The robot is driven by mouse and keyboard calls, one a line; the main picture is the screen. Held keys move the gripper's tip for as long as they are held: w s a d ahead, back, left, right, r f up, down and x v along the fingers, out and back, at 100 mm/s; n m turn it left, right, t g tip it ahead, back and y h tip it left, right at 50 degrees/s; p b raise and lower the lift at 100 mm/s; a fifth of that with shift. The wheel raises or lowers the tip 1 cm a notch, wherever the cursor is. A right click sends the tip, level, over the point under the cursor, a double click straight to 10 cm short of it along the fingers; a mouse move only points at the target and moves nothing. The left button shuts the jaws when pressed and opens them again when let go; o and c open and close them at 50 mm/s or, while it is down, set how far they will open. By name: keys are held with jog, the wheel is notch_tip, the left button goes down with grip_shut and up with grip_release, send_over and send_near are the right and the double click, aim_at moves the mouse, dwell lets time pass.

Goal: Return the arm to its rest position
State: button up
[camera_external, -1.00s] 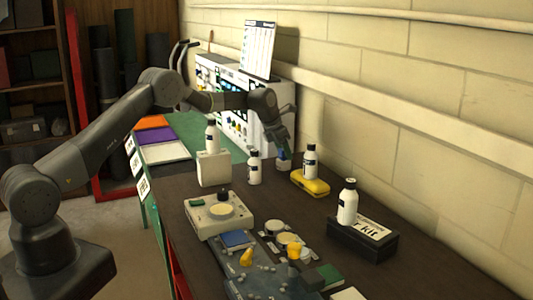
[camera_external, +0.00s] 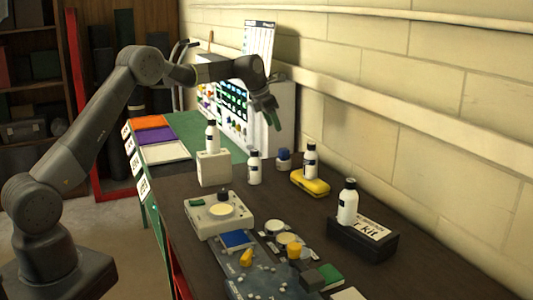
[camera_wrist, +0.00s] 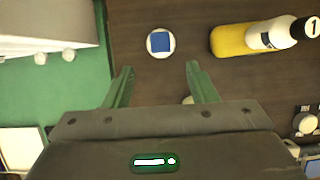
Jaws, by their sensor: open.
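My gripper (camera_external: 270,112) hangs in the air above the far part of the dark table, its green fingers pointing down. In the wrist view my gripper (camera_wrist: 158,82) is open, with nothing between its fingers. A small jar with a blue top (camera_external: 284,159) stands on the table below and apart from it; the jar (camera_wrist: 160,42) also shows just beyond the fingertips in the wrist view. My arm rises from its base at the left, with its elbow high and the forearm reaching right over the table.
White bottles stand on the table (camera_external: 320,240), on a white block (camera_external: 213,170), on a yellow case (camera_external: 310,184) and on a black kit box (camera_external: 362,238). A white panel with small items (camera_external: 285,105) stands close behind the gripper. Coloured trays (camera_external: 156,137) lie at the left.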

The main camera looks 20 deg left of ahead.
aim_at(283, 149)
dwell(0.3)
jog(key=p+x, duration=0.2)
jog(key=x, duration=1)
jog(key=shift+f, duration=0.25)
jog(key=shift+r, duration=2)
jog(key=shift+s, duration=0.1)
jog(key=shift+f, duration=0.1)
